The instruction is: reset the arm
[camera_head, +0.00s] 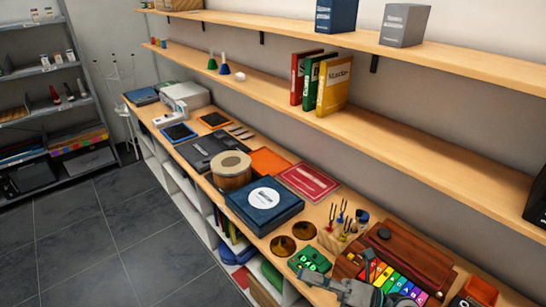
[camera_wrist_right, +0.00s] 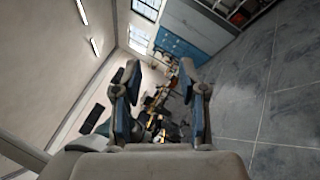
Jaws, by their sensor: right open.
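My right gripper (camera_head: 335,286) shows at the bottom edge of the head view, over the near part of the bench, in front of the coloured xylophone bars (camera_head: 392,280). In the right wrist view its two fingers stand apart with nothing between them (camera_wrist_right: 159,80), so it is open and empty. That view looks out across the room, with floor tiles at the right and a pale surface with lights at the left. My left gripper is in neither view.
The bench holds a brown wooden case (camera_head: 412,250), tuning forks in a block (camera_head: 340,228), a green block (camera_head: 309,258), a dark blue box (camera_head: 264,205) and a round drum (camera_head: 231,168). Shelves (camera_head: 430,150) run along the wall above. The tiled floor (camera_head: 110,235) at left is clear.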

